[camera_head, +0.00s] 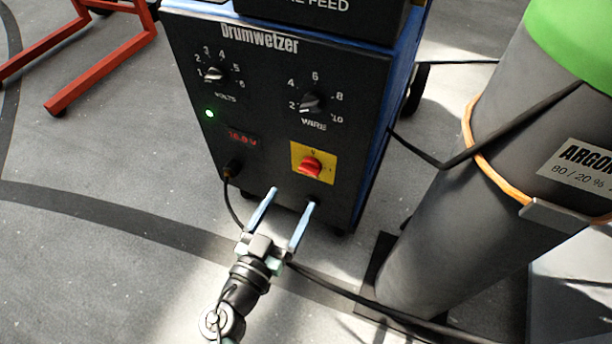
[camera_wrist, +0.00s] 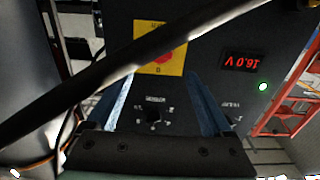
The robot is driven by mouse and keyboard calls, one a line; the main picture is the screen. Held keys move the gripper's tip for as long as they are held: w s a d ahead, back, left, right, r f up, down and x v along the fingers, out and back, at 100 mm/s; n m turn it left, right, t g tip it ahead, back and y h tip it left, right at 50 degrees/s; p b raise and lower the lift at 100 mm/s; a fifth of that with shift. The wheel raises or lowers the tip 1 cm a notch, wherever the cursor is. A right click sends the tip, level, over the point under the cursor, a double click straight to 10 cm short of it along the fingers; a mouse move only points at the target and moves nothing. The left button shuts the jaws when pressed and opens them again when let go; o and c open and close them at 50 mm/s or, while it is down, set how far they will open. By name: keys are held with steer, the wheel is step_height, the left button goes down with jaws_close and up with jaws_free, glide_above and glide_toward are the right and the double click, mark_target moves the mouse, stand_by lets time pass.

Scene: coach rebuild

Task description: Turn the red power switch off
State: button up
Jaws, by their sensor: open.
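The red power switch (camera_head: 310,167) is a rotary knob on a yellow plate (camera_head: 299,150), low on the right of the dark front panel of the Drumwetzer welder (camera_head: 258,60). In the wrist view the red switch (camera_wrist: 165,57) shows upside down, partly covered by a dark cable (camera_wrist: 125,62). The red display reads about 16.0 V and a green light is lit. My gripper (camera_head: 287,197) is open and empty, below and in front of the switch in the head view, its two blue fingers apart and pointing toward the panel. It is not around the switch.
A grey argon cylinder (camera_head: 440,210) with a green top stands close on the right. A black cable (camera_head: 350,297) runs from near my gripper along the floor. A red metal frame (camera_head: 100,70) stands at the upper left.

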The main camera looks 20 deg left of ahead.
mark_target(308, 173)
steer(key=w+b, duration=0.1)
steer(key=w, duration=0.7)
steer(key=shift+w+d, duration=0.15)
steer(key=shift+w, duration=0.05)
jaws_close()
